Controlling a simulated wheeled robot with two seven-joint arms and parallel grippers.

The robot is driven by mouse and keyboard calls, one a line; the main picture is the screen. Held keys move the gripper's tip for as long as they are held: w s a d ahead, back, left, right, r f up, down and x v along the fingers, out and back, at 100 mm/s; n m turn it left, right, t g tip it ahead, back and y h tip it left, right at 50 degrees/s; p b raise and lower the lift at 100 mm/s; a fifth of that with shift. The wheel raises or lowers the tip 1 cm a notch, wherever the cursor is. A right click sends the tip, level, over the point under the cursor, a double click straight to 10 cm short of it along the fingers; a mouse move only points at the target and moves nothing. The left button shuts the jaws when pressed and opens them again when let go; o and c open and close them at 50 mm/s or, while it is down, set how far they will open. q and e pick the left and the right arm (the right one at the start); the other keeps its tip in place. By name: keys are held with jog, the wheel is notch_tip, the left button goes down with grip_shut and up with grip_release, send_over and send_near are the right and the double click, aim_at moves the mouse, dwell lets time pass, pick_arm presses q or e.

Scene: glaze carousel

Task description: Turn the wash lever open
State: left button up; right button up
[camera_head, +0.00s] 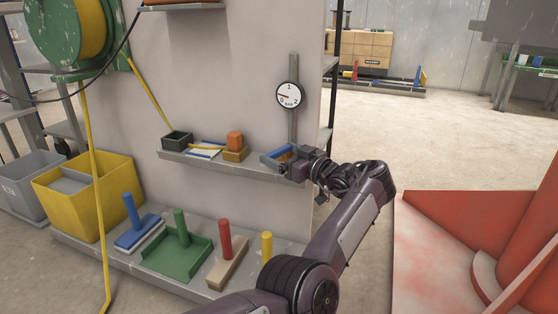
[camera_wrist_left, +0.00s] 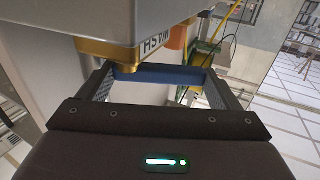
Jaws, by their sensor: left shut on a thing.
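The wash lever (camera_head: 274,154) shows as a blue bar at the right end of the wall shelf, below the round gauge. My left gripper (camera_head: 290,158) reaches it from the right and is shut on it. In the left wrist view the blue lever (camera_wrist_left: 160,76) lies across between the two fingertips of my left gripper (camera_wrist_left: 158,88). A grey labelled body with a brass collar hangs above it there and hides part of the view. The lever's pivot is not clear. My right gripper is not in view.
The shelf (camera_head: 205,166) also holds a black box (camera_head: 177,140) and an orange block (camera_head: 235,141). The gauge (camera_head: 289,95) is just above. Several coloured upright handles stand on the lower ledge (camera_head: 90,250). A red structure (camera_head: 440,250) is at the right.

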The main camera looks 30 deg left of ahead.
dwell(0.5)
pick_arm(q)
jog(key=o, duration=1.2)
jog(key=shift+o, duration=0.2)
